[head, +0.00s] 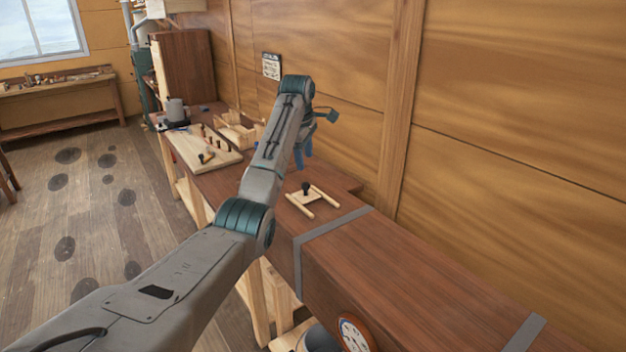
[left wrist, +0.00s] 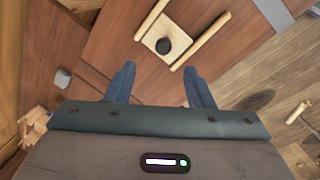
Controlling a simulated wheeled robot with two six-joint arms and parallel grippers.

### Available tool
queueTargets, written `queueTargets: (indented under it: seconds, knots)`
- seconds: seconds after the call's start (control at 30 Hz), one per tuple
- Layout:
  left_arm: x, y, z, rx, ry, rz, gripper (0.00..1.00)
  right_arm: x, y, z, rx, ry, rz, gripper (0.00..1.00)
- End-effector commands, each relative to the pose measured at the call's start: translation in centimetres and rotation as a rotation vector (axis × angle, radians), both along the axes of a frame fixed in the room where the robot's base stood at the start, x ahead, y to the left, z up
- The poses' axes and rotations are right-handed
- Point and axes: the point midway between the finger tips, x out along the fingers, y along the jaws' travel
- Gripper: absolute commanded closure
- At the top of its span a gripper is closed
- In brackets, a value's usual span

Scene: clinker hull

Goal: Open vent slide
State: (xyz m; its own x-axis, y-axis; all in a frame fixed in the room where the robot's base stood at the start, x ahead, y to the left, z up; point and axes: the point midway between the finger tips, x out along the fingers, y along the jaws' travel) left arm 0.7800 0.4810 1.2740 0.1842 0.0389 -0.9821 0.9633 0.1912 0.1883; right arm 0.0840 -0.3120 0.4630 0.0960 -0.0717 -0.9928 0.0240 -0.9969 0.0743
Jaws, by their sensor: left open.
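The vent slide (head: 297,198) is a pale wooden plate between two light wooden rails on the dark red-brown bench. A black knob (head: 306,187) stands on it. My left gripper (head: 304,152) is above the bench, up and behind the slide in the head view, with blue fingers pointing down. In the left wrist view the left gripper (left wrist: 160,69) is open and empty. The plate (left wrist: 172,30) and its black knob (left wrist: 163,46) lie ahead of the fingertips, apart from them. Whether the plate covers an opening cannot be told. My right gripper is not in view.
A pale board with pegs (head: 203,150) and a grey mug (head: 176,110) are farther along the bench. The plank wall (head: 510,120) runs close behind the bench.

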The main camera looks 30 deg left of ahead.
Motion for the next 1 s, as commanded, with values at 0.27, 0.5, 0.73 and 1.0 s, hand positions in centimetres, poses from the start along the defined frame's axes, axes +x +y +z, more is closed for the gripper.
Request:
queueTargets:
  seconds: [0.27,0.5,0.73,1.0]
  knots:
    - [0.7,0.2,-4.2,-0.001,0.007,0.0,0.52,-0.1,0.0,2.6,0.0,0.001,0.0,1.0]
    - [1.5,0.3,-8.3,-0.001,0.006,0.0,0.52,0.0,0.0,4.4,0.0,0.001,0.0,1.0]
    - [1.9,0.5,-10.2,0.001,0.002,0.0,0.52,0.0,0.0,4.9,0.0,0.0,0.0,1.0]
    - [1.9,0.5,-10.4,0.001,0.001,0.0,0.52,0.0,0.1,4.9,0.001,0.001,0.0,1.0]
